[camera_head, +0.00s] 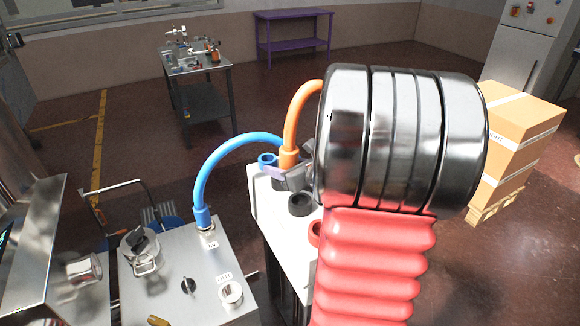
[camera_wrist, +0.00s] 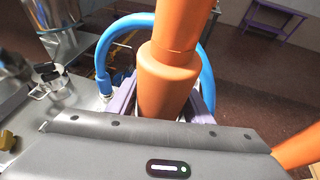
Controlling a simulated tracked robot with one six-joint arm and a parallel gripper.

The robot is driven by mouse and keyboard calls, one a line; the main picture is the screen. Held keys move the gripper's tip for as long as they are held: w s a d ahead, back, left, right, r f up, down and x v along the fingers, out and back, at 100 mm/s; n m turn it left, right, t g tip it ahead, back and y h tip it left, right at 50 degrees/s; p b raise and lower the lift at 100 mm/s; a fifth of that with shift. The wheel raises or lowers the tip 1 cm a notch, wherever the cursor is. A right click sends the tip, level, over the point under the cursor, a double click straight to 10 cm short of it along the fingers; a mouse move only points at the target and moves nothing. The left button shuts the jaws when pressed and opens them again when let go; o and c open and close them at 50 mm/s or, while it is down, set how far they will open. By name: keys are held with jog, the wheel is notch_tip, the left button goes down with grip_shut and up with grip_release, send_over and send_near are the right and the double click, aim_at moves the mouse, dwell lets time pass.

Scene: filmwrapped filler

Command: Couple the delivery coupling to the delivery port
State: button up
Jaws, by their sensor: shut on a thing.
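My gripper (camera_head: 290,180) is shut on the thick orange coupling (camera_head: 288,158) at the end of an orange hose (camera_head: 303,105). In the wrist view the orange coupling (camera_wrist: 168,85) stands between the two purple-grey jaws (camera_wrist: 165,112). Its lower end is hidden by the gripper body. It is above or at the white stand, and I cannot tell whether it touches it. An open pale round port (camera_head: 230,293) is on the steel box top at the front, with a small label beside it. A blue hose (camera_head: 225,150) is seated on another port (camera_head: 207,232) behind it.
The white stand (camera_head: 262,205) carries a black ring (camera_head: 301,204), a blue ring (camera_head: 267,160) and a red ring (camera_head: 315,232). A dark knob (camera_head: 188,286) stands on the steel box (camera_head: 175,255). The blue hose arches between box and stand. My arm hides much of the right.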

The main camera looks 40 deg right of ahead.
jog(key=w+a+f+n+y, duration=0.1)
jog(key=w+a+f, duration=0.1)
jog(key=a, duration=0.9)
jog(key=w+a+f+n+y, duration=0.2)
jog(key=w+a, duration=0.2)
jog(key=a, duration=0.7)
jog(key=w+a+f+n+y, duration=0.1)
jog(key=w+a+f+y, duration=0.1)
jog(key=a, duration=0.9)
jog(key=shift+w+a+n+g, duration=0.3)
jog(key=shift+w+a+n, duration=0.1)
jog(key=shift+w, duration=0.5)
